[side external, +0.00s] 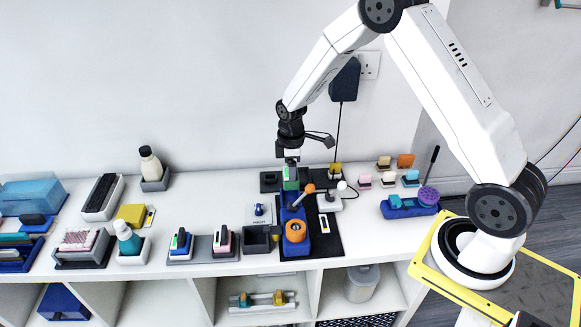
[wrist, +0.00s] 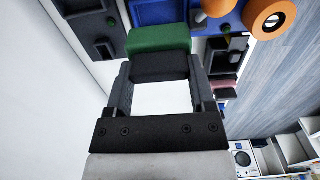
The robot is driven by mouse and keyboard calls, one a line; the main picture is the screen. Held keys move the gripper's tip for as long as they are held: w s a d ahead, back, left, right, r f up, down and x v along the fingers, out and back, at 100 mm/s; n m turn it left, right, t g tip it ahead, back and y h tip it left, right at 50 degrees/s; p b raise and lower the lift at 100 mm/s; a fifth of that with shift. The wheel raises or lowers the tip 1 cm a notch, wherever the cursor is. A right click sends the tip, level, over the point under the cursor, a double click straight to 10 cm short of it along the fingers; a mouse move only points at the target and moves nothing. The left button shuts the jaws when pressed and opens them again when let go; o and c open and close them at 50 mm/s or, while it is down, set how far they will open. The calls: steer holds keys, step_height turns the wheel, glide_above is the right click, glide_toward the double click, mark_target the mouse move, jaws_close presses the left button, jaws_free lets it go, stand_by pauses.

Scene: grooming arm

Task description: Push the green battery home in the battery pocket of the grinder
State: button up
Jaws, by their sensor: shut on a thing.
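The green battery (side external: 290,184) is upright below my gripper (side external: 291,163) in the side view, at the back end of the blue grinder (side external: 292,213). In the wrist view the battery (wrist: 158,39) shows its green body and a black end. My gripper (wrist: 160,80) is shut on the black end, one finger on each side. The grinder has an orange wheel (side external: 295,231) and an orange-knobbed lever (side external: 308,188). The battery pocket is hidden behind the battery and gripper. I cannot tell how deep the battery sits.
The grinder stands on a black mat (side external: 325,238). A dark open box (side external: 256,240) is at its left. A white device with a round knob (side external: 330,202) is close on its right. A blue holder with a purple brush (side external: 410,205) is farther right. The wall is behind.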

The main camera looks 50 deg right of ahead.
mark_target(291, 185)
steer(key=shift+f, duration=1.95)
steer(key=shift+f, duration=1.5)
stand_by(0.5)
steer(key=o, duration=1.3)
steer(key=shift+o, duration=0.2)
steer(key=shift+r, duration=3.9)
steer(key=shift+r, duration=0.1)
